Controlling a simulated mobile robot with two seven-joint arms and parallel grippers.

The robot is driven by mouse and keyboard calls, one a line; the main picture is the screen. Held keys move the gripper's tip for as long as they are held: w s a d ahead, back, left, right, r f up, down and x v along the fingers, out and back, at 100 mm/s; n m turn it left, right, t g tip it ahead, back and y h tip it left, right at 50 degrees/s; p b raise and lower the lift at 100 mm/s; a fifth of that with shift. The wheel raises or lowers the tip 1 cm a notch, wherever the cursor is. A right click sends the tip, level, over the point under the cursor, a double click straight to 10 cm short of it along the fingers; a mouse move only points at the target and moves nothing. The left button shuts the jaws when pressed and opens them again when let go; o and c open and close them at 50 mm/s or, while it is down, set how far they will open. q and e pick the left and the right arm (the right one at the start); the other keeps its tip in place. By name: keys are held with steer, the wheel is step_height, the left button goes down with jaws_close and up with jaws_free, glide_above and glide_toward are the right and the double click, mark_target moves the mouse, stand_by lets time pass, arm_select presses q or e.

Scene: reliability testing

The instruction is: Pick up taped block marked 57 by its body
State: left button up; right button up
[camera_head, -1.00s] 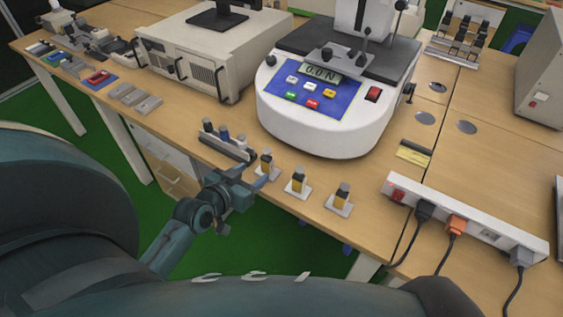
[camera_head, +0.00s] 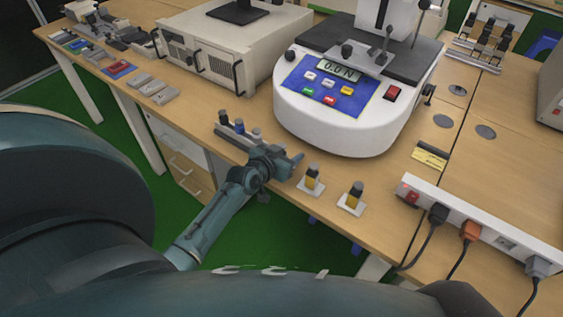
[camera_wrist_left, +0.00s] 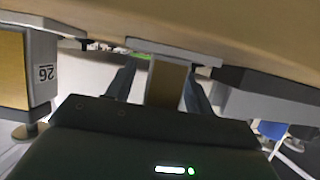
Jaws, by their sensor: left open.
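My left gripper (camera_head: 290,167) is open at the front edge of the bench, over the place of the leftmost of three taped blocks, and hides that block in the head view. In the left wrist view the gripper (camera_wrist_left: 160,88) has one finger on each side of a block (camera_wrist_left: 166,82) with a tan body and grey base plate; no number is readable on it. Another block with a base plate marked 26 (camera_wrist_left: 44,75) is at the picture's left. In the head view two dark-topped, yellow-bodied blocks stand on pale plates, a nearer-left one (camera_head: 312,181) and a right one (camera_head: 353,198).
A rack with several small cylinders (camera_head: 237,133) stands just left of the gripper. A white test instrument (camera_head: 335,110) is behind the blocks. A power strip with plugs (camera_head: 480,228) lies to the right. A yellow label (camera_head: 430,155) lies between them.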

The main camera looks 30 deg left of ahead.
arm_select(q)
steer(key=shift+c, duration=0.3)
steer(key=shift+r, duration=0.1)
jaws_close()
